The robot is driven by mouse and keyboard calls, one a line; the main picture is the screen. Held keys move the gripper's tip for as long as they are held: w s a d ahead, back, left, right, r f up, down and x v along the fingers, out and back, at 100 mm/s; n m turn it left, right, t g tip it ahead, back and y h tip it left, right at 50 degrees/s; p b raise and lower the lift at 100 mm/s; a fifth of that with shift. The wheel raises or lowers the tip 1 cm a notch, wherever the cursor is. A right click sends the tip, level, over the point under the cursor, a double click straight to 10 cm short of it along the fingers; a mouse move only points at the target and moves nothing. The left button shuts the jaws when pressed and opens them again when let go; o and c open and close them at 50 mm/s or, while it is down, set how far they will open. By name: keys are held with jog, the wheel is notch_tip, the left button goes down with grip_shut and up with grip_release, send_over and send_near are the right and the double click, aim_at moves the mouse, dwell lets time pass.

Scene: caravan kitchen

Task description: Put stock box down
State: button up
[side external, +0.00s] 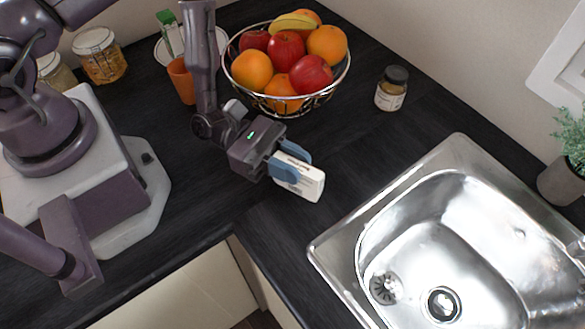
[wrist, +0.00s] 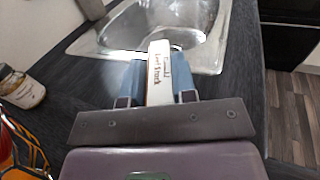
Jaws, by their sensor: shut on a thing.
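The stock box (side external: 301,180) is a small white carton with dark lettering and a reddish-brown end. My gripper (side external: 290,166) has its blue fingers shut on it, one on each side. In the side external view the box is over the dark counter, left of the sink. I cannot tell whether it touches the counter. In the wrist view the box (wrist: 159,75) points away from my gripper (wrist: 158,84) toward the sink, its lettering facing the camera. The finger pads hide parts of its sides.
A steel sink (side external: 335,243) lies to the right. A wire fruit bowl (side external: 232,78) stands behind my gripper, with an orange cup (side external: 181,82) beside it. A small jar (side external: 391,90) stands at the back. The dark counter (side external: 345,150) between jar and sink is clear.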

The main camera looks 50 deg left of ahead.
jog(key=shift+f, duration=0.95)
jog(key=shift+f, duration=0.15)
jog(key=o, duration=0.9)
jog(key=shift+o, duration=0.2)
